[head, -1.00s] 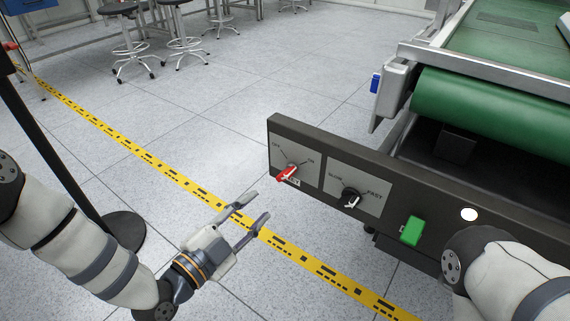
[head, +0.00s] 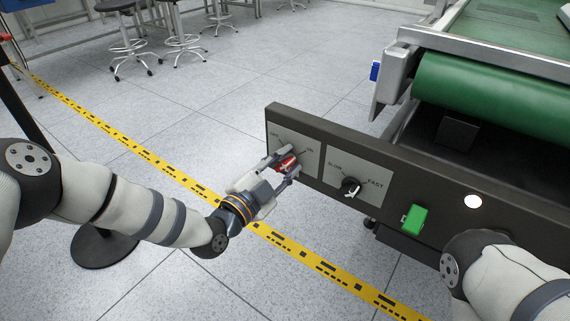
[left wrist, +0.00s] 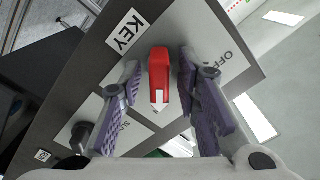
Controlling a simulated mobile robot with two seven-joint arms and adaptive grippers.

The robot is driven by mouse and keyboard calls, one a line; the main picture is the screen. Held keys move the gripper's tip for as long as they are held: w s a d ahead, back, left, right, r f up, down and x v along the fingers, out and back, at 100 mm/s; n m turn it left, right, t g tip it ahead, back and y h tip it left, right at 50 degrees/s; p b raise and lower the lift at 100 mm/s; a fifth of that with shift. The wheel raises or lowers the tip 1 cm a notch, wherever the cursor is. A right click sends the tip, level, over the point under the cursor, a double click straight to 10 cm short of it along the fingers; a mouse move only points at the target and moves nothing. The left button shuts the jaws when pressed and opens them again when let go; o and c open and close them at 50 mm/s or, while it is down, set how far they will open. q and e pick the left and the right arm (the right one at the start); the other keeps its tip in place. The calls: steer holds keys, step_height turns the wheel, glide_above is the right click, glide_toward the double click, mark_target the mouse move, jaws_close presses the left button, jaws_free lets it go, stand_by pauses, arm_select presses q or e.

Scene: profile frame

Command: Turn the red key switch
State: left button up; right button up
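The red key switch (head: 287,163) sits on the left plate of the dark control panel (head: 330,150), marked OFF and ON. In the left wrist view the red key switch (left wrist: 159,76) stands between the fingers, beside a KEY label (left wrist: 127,31). My left gripper (head: 286,168) is at the switch with one finger on each side. In the left wrist view my left gripper (left wrist: 160,90) is open, with gaps between the finger pads and the switch. My right arm shows at the lower right of the head view, but its gripper is out of view.
To the right on the panel are a black SLOW/FAST knob (head: 351,187), a green button (head: 414,219) and a white round light (head: 473,202). A green conveyor (head: 490,100) stands behind. Yellow tape (head: 150,170) crosses the floor. Stools (head: 128,45) stand far off.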

arm_select(q)
jaws_close()
steer(key=shift+n, duration=0.3)
steer(key=n, duration=0.3)
steer(key=shift+n, duration=0.3)
steer(key=n, duration=0.3)
steer(key=shift+w+a+n+b, duration=0.1)
steer(key=shift+n+b, duration=0.25)
steer(key=shift+n, duration=0.05)
steer(key=n+b, duration=0.1)
steer(key=n, duration=0.4)
steer(key=shift+a, duration=0.1)
steer(key=shift+n+b, duration=0.6)
steer(key=shift+n, duration=1.8)
